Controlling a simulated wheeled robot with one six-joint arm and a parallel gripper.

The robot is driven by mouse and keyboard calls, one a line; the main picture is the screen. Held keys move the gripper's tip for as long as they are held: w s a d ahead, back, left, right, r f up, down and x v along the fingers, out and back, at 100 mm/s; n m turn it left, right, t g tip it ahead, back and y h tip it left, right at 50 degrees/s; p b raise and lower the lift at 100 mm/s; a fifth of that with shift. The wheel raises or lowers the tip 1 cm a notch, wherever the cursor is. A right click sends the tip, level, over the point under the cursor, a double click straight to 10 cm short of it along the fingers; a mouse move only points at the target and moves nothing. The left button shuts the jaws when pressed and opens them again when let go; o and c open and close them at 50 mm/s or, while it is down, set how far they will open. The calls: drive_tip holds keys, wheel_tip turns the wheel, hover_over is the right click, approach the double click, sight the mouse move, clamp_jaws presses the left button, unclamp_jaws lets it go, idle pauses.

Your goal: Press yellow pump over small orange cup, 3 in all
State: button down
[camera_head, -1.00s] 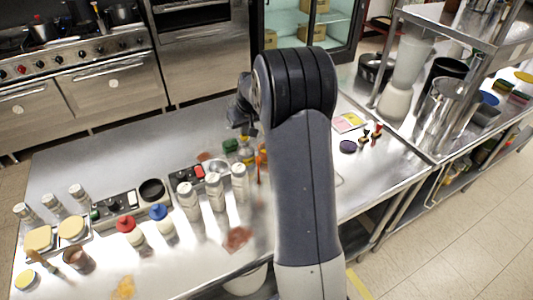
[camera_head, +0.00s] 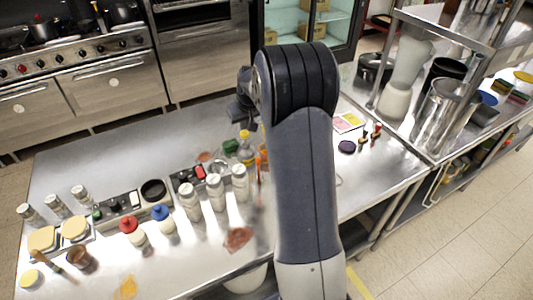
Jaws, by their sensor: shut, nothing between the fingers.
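A clear bottle with a yellow top (camera_head: 245,145), seemingly the yellow pump, stands toward the back of the steel table, just left of my arm. An orange thing (camera_head: 263,158) shows beside it at the arm's edge; it is mostly hidden, so I cannot tell whether it is the small orange cup. My gripper (camera_head: 241,117) points down above the yellow-topped bottle, shut and empty. It appears apart from the bottle top. The fingertips are small and dark here.
A green-topped bottle (camera_head: 231,147) stands close left of the yellow one. Several white bottles (camera_head: 216,191) stand in front. Red-topped (camera_head: 128,225) and blue-topped (camera_head: 160,213) bottles stand further left. A purple disc (camera_head: 347,146) lies right of my arm. The table's back left is clear.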

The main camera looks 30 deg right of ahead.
drive_tip(key=shift+r, duration=0.1)
wheel_tip(320, 180, up, 6)
drive_tip(key=p, duration=0.3)
drive_tip(key=shift+p, duration=0.4)
